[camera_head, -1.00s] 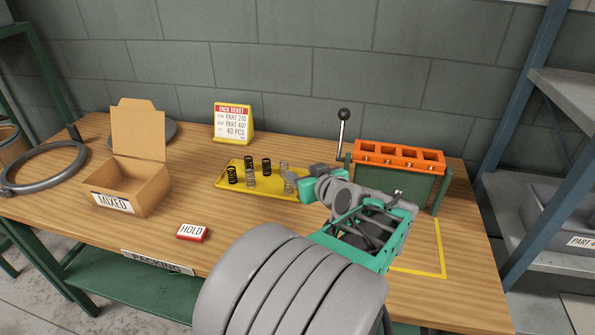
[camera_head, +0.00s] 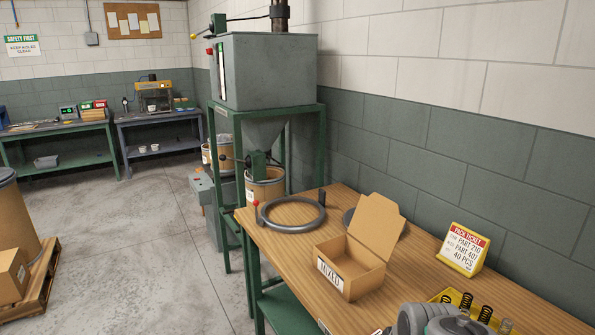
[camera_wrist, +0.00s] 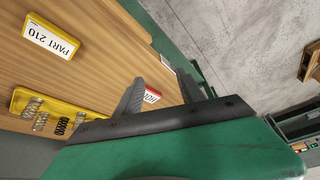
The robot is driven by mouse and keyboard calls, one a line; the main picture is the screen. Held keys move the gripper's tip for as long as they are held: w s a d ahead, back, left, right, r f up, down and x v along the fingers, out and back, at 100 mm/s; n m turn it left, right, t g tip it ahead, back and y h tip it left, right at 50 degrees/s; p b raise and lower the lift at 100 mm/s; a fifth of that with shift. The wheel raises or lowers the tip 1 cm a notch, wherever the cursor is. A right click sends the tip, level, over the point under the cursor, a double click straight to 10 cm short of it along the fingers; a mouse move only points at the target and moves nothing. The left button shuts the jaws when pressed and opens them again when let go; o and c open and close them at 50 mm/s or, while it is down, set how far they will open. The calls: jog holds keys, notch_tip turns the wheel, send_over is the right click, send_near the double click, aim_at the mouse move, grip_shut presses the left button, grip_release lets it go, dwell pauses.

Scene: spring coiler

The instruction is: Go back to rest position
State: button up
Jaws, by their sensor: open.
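My gripper (camera_wrist: 160,92) shows in the wrist view with its two grey fingers apart and nothing between them that it grips. It is over the edge of the wooden bench, with the floor beyond. A red and white HOLD block (camera_wrist: 152,96) shows between the fingers, on the bench below. In the head view only a grey part of my arm shows at the bottom edge; the gripper's fingers are not visible there. The yellow tray with several springs (camera_head: 486,313) is at the lower right, partly cut off, and also shows in the wrist view (camera_wrist: 18,102).
On the bench (camera_head: 290,250) stand an open MIXED box (camera_head: 345,275), a grey ring (camera_head: 292,226) and a pick ticket stand (camera_head: 463,250). A hopper machine (camera_head: 268,75) stands behind. The floor (camera_head: 160,235) at left is open, with a pallet (camera_head: 35,285) at the edge.

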jog(key=shift+g, duration=0.6)
jog(key=s+a, duration=0.1)
jog(key=s+a+r, duration=0.1)
jog(key=s+a, duration=0.1)
jog(key=shift+a+r, duration=0.15)
jog(key=shift+a, duration=0.15)
